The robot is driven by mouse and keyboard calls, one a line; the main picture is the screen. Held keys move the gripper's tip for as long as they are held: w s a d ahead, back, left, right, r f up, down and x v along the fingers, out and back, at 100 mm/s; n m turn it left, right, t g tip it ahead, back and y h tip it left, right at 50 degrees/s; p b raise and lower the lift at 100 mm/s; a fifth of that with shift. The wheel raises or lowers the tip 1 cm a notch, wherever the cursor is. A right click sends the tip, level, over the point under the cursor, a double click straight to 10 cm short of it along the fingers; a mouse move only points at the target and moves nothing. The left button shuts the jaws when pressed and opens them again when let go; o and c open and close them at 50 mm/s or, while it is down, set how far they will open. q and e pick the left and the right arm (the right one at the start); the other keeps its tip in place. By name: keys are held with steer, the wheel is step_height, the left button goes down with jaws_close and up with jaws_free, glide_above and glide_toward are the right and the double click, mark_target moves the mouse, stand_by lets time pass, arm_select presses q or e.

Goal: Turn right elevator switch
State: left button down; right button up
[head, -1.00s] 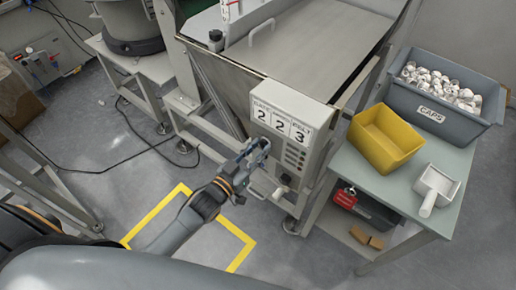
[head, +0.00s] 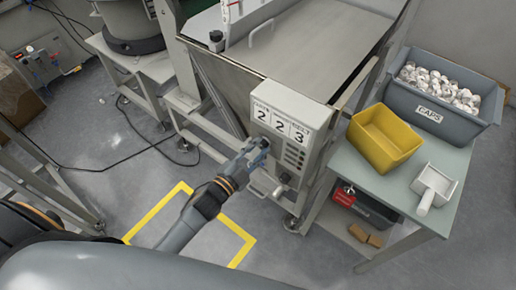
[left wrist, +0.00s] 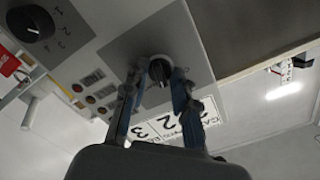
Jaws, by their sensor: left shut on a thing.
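The control box (head: 318,119) hangs on the side of the grey machine, with number cards reading 2, 2, 3 on top. My left gripper (head: 262,146) is at the front face of this box in the head view. In the left wrist view, the fingers of the left gripper (left wrist: 160,74) are shut on a round black knob (left wrist: 160,64) set in a grey plate. The fingers hide part of the knob, so its pointer angle is unclear. A second black knob (left wrist: 31,23) with numbers around it is at the upper left, untouched. My right gripper is not in view.
Small buttons (left wrist: 90,99) sit beside the grey plate. A table (head: 459,184) at right holds a yellow bin (head: 386,139), a grey caps bin (head: 440,125) and a white scoop (head: 436,184). A yellow-marked floor square (head: 152,217) lies under the left arm.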

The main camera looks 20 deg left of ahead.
arm_select(q)
steer(key=m+b, duration=0.1)
steer(key=m, duration=0.5)
steer(key=shift+m, duration=0.4)
stand_by(0.3)
steer(key=c, duration=1.1)
jaws_free()
steer(key=shift+o, duration=0.2)
steer(key=v, duration=1.2)
